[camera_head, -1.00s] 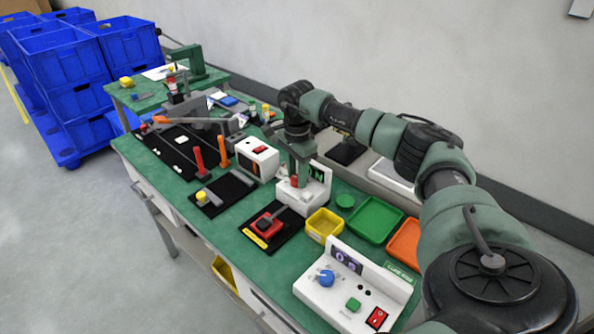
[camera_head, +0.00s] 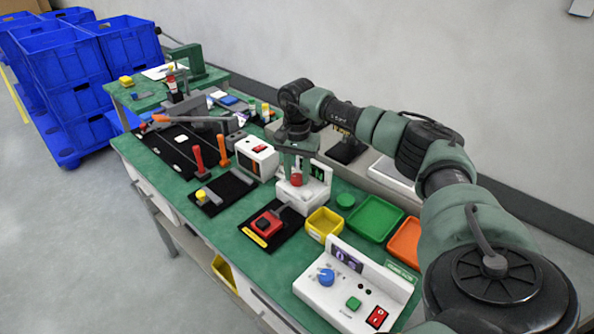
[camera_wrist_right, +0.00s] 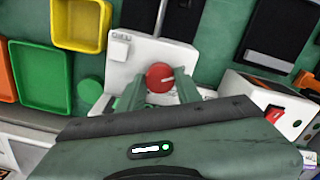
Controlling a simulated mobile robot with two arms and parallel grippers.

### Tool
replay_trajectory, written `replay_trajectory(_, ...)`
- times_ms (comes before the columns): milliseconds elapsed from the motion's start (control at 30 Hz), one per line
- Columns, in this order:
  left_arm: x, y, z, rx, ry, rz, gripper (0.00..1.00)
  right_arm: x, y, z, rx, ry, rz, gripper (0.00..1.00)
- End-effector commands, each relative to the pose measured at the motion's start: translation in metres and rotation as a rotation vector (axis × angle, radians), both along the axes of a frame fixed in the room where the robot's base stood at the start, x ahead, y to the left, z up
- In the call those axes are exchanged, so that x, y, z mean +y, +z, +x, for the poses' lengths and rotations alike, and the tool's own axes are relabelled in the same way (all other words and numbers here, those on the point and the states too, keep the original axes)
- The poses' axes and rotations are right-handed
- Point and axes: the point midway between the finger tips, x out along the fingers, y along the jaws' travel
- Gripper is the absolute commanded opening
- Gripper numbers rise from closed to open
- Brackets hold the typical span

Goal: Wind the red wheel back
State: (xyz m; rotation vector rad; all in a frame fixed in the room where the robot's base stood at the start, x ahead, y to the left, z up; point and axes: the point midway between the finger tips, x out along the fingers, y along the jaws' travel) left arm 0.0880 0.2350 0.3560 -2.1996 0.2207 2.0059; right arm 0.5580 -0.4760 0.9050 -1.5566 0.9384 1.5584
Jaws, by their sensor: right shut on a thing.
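The red wheel (camera_wrist_right: 160,77) is a round red knob with a pale mark on its face. It sits on a white device (camera_wrist_right: 137,52), which also stands mid-bench in the head view (camera_head: 302,193). My right gripper (camera_wrist_right: 158,84) comes down over the device, with its two green fingers on either side of the wheel, shut on it. In the head view the wheel (camera_head: 297,180) shows just below the right gripper (camera_head: 296,170). The device's small screen is partly hidden behind my gripper. My left gripper is in neither view.
Beside the device are a yellow bin (camera_head: 324,224), a green tray (camera_head: 374,219) and an orange tray (camera_head: 405,243). A white box with a red switch (camera_head: 257,158) stands close on the other side. A control panel (camera_head: 350,290) sits at the near end.

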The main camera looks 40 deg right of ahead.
Motion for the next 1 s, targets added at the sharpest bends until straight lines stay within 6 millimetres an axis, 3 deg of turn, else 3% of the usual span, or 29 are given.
replay_trajectory(400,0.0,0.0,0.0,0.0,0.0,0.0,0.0,0.0,0.002,0.001,-0.005,0.009,-0.001,0.0)
replay_trajectory(433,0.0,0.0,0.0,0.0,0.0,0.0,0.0,0.0,0.002,0.001,-0.005,0.008,-0.001,0.39)
replay_trajectory(467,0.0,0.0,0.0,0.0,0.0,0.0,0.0,0.0,0.002,0.001,-0.005,0.008,-0.001,0.43)
replay_trajectory(800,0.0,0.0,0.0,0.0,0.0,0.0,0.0,0.0,0.003,0.001,-0.003,0.007,-0.001,0.43)
replay_trajectory(1000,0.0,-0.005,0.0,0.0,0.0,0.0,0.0,0.0,0.029,0.001,-0.006,0.008,0.0,0.43)
